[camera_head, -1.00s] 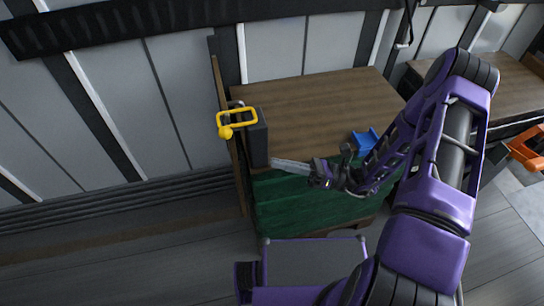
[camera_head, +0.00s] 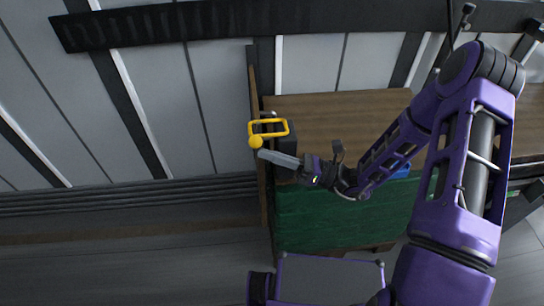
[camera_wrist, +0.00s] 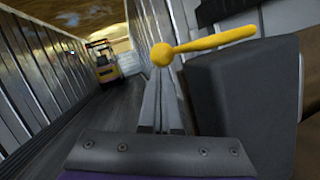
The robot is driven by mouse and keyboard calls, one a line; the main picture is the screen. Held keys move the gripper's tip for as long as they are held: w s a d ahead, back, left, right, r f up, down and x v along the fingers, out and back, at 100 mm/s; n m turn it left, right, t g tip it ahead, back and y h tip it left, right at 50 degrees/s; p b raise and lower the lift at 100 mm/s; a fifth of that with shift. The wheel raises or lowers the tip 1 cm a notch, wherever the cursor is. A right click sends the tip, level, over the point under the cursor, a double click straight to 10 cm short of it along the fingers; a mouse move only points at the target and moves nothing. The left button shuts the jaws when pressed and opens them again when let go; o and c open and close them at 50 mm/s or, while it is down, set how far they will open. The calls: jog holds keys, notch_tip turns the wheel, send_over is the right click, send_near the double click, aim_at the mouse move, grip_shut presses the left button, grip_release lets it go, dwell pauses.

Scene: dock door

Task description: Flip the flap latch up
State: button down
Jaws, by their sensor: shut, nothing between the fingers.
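The flap latch (camera_head: 268,122) is a yellow bar loop with a round yellow knob (camera_head: 255,142) at its near left corner. It is mounted at a dark grey block (camera_head: 284,147) on the table's left end. In the wrist view the yellow bar (camera_wrist: 215,42) runs right from the knob (camera_wrist: 162,55), above the grey block (camera_wrist: 245,90). My gripper (camera_head: 262,155) is shut and empty, its tips just below the knob in the head view. In the wrist view the gripper fingers (camera_wrist: 161,80) end right at the knob; I cannot tell whether they touch.
A brown tabletop (camera_head: 340,118) with a green front (camera_head: 330,215) lies right of the latch. A thin brown upright panel (camera_head: 262,190) stands at its left end. A blue piece (camera_head: 402,171) is partly hidden behind my arm. Open floor (camera_head: 130,260) lies to the left.

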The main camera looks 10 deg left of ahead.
jog(key=shift+a+r+p, duration=0.15)
jog(key=shift+r+p, duration=0.25)
jog(key=shift+p, duration=0.2)
dwell(0.3)
jog(key=shift+a+r+m+t+y+p, duration=0.2)
jog(key=shift+r+y+p, duration=0.15)
jog(key=shift+r+p, duration=0.2)
jog(key=shift+a+r+m+t+y+p, duration=0.1)
jog(key=shift+r+m+y+p, duration=0.1)
jog(key=shift+r+y+p, duration=0.25)
jog(key=r+p, duration=0.1)
jog(key=p, duration=0.1)
jog(key=r+y+p, duration=0.1)
jog(key=shift+d+r+m+t, duration=0.3)
jog(key=shift+r+m, duration=0.05)
jog(key=shift+m, duration=0.05)
dwell(0.9)
